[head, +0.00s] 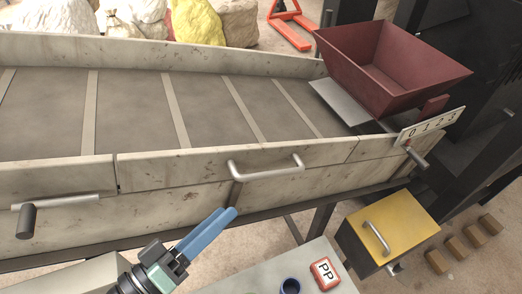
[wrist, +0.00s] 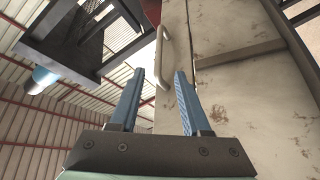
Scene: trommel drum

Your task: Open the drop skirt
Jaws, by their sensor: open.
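The drop skirt, as I take it, is the worn cream side panel (head: 200,170) in the middle of the conveyor's near wall. It stands upright, in line with the panels on either side. In the wrist view the handle (wrist: 160,55) shows ahead, beyond and between my fingertips, along the panel (wrist: 176,30). My gripper (head: 221,214), with blue fingers, is below and left of the handle, in front of the wall. Its fingers (wrist: 159,73) are apart with nothing between them.
A lever with a dark grip (head: 27,220) is at the left. A red hopper (head: 390,65) and a number plate (head: 432,127) are at the right.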

